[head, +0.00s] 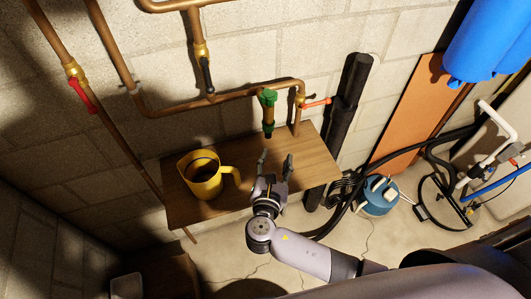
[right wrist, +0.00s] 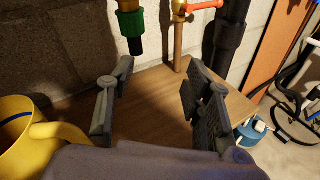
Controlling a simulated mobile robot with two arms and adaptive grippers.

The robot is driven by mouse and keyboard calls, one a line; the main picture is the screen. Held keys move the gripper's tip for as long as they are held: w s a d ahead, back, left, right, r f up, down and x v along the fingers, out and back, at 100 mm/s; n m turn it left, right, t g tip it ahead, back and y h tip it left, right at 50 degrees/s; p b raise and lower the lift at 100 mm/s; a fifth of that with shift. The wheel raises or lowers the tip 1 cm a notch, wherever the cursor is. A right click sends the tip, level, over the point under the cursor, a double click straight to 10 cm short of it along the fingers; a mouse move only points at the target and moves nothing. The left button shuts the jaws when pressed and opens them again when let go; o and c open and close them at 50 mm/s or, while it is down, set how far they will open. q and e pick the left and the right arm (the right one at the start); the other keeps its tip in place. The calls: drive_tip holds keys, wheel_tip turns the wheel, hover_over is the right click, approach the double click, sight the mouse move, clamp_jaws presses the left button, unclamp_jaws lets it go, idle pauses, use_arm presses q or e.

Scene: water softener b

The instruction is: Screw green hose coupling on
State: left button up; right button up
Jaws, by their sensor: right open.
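The green hose coupling (head: 268,97) shows on the brass fitting above the wooden shelf, with a darker green piece (head: 268,130) below it. In the right wrist view the green coupling (right wrist: 131,22) is at the top, with a dark tip under it. I cannot tell how tightly it sits. My right gripper (head: 275,163) is open and empty, fingers pointing up toward the wall, below and in front of the coupling, and not touching it. Its two fingers also show in the right wrist view (right wrist: 155,95), apart, with the shelf between them. My left gripper is not in view.
A yellow pitcher (head: 205,177) stands on the wooden shelf (head: 310,165), left of my right gripper. Copper pipes (head: 220,96) run along the block wall. An orange-handled valve (head: 318,102) is right of the coupling, and black pipes (head: 347,105) stand beyond it. A blue-green container (head: 380,197) sits on the floor.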

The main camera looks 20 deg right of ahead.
sight(270, 130)
drive_tip(key=n, duration=0.1)
drive_tip(key=w+a+r+n+t, duration=0.1)
drive_tip(key=n, duration=0.1)
drive_tip(key=w+a+n+t+y, duration=0.1)
drive_tip(key=shift+a+r, duration=0.15)
drive_tip(key=shift+r, duration=0.2)
drive_tip(key=b+x, duration=0.3)
drive_tip(key=x, duration=0.5)
drive_tip(key=shift+w+r, duration=0.1)
drive_tip(key=shift+w, duration=0.05)
clamp_jaws()
drive_tip(key=shift+d+n+t+y, duration=0.3)
drive_tip(key=shift+n+t+y, duration=0.1)
drive_tip(key=shift+n+y, duration=0.2)
drive_tip(key=n+y, duration=0.1)
drive_tip(key=y, duration=0.1)
drive_tip(key=n+y, duration=0.1)
drive_tip(key=y, duration=0.1)
drive_tip(key=shift+d+n+t, duration=0.25)
drive_tip(key=shift+n+t, duration=0.05)
drive_tip(key=shift+t, duration=0.1)
drive_tip(key=shift+c, duration=2)
unclamp_jaws()
drive_tip(key=shift+n+y, duration=0.5)
drive_tip(key=shift+y, duration=0.4)
drive_tip(key=o, duration=0.5)
drive_tip(key=shift+a, duration=0.2)
drive_tip(key=shift+d, duration=0.1)
drive_tip(key=shift+c, duration=0.2)
